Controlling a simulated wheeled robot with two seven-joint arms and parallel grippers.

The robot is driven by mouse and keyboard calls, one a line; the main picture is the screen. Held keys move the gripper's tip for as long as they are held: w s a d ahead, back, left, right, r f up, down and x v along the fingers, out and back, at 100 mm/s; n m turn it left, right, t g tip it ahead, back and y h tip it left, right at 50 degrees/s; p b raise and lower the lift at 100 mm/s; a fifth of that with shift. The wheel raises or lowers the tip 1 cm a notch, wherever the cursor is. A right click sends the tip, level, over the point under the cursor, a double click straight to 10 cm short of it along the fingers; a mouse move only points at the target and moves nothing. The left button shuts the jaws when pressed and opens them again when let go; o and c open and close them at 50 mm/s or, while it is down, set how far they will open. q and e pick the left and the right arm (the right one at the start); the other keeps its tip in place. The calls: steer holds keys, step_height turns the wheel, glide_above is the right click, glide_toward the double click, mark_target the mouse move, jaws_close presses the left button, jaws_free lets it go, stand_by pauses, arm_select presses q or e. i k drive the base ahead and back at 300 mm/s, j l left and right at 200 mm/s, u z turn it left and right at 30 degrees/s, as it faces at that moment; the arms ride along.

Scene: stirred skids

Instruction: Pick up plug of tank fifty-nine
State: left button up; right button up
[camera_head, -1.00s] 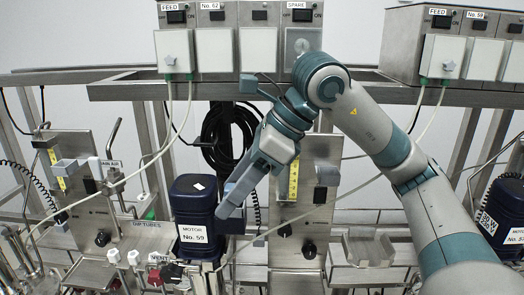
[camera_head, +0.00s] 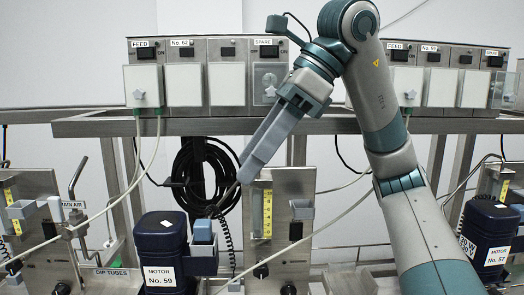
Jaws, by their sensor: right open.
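The motor labelled No. 59 (camera_head: 160,250) is a dark blue unit at the lower left. Beside it, a light blue block (camera_head: 202,231), possibly the plug, sits upright in a grey-blue holder (camera_head: 203,262). A thin dark coiled cord hangs just right of it. My right gripper (camera_head: 243,176) comes down from the upper right, fingers pointing down and left. It is open, seen nearly edge-on, and stands apart from the block, above and right of it in the picture. I see nothing between its fingers. My left gripper is out of view.
A black hose coil (camera_head: 205,175) hangs behind. A steel panel with a yellow scale (camera_head: 267,213) stands right of the holder.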

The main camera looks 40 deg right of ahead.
mark_target(203, 236)
steer(key=k+j, duration=1.2)
steer(key=j, duration=0.15)
